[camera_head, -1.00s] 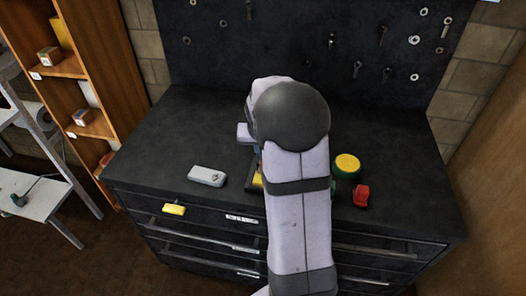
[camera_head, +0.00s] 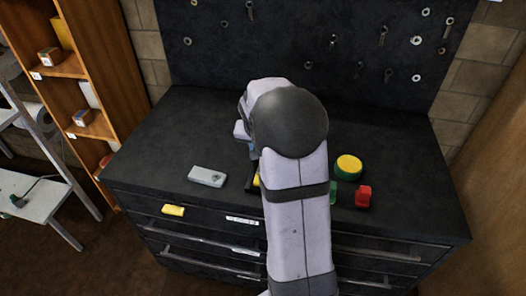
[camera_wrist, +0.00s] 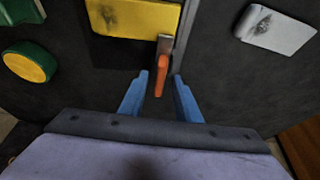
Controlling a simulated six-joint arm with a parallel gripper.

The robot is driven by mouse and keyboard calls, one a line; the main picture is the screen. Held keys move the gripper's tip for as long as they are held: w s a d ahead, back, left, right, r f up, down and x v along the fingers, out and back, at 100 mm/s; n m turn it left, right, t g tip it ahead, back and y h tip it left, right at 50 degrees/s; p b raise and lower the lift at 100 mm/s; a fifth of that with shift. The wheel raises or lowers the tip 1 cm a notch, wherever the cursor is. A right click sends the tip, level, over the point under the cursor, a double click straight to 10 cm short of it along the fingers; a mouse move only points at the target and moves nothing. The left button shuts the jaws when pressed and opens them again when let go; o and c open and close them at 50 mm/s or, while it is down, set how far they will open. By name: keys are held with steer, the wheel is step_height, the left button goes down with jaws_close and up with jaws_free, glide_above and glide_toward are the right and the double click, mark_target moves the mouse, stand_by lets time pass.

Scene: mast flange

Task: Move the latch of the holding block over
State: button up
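The holding block (camera_wrist: 135,18) shows in the wrist view as a yellow and dark body at the top, cut off by the edge. Its orange latch (camera_wrist: 161,73) points toward me from a grey metal piece at the block's right side. My gripper (camera_wrist: 159,82) is open, with one blue finger on each side of the latch's tip. I cannot tell whether either finger touches it. In the head view my arm hides the latch and most of the block; only a yellow bit (camera_head: 256,181) shows beside the arm.
A light grey box (camera_head: 207,176) lies left of the block. A green and yellow round thing (camera_head: 348,167) and a red piece (camera_head: 363,196) stand to the right. A yellow piece (camera_head: 173,210) is at the front left edge. The bench's back left is clear.

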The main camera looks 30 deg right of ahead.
steer(key=b+v, duration=0.1)
steer(key=v, duration=0.6)
steer(key=shift+r+b, duration=0.2)
steer(key=shift+b, duration=0.15)
stand_by(0.4)
steer(key=s+a+f+n+g+y, duration=0.2)
steer(key=s+a+f+n, duration=0.35)
steer(key=s+a, duration=0.45)
steer(key=s+a+f+n+g+y, duration=0.1)
steer(key=s+a+f+n, duration=0.4)
steer(key=s+a, duration=0.6)
step_height(320, 180, down, 26)
steer(key=m+b, duration=0.1)
steer(key=b, duration=2.4)
steer(key=shift+w+d+f, duration=0.15)
steer(key=shift+d+f, duration=0.05)
